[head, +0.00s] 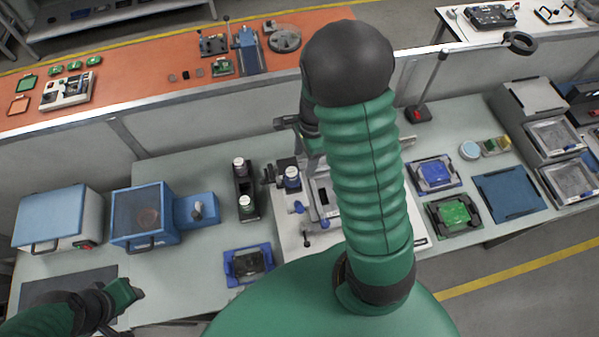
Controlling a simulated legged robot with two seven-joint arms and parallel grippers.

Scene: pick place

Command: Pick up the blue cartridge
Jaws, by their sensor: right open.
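A blue-framed cartridge-like piece (248,264) with a dark centre lies flat on the grey-green bench, left of the white fixture. A second piece with a blue top in a dark frame (435,175) lies right of my right arm. I cannot tell for sure which is the blue cartridge. My right gripper (281,148) is open and appears empty, above the back of the fixture. My right arm hides part of it and of the fixture. Of my left arm, only links show at the lower left; its fingertips are not visible.
The white fixture (292,238) has knobs and posts. A blue box with a window (142,214) and a blue-lidded box (52,216) stand left. A green board (454,212), blue mat (508,194) and stacked bins (530,97) are right. A lamp (432,80) stands behind.

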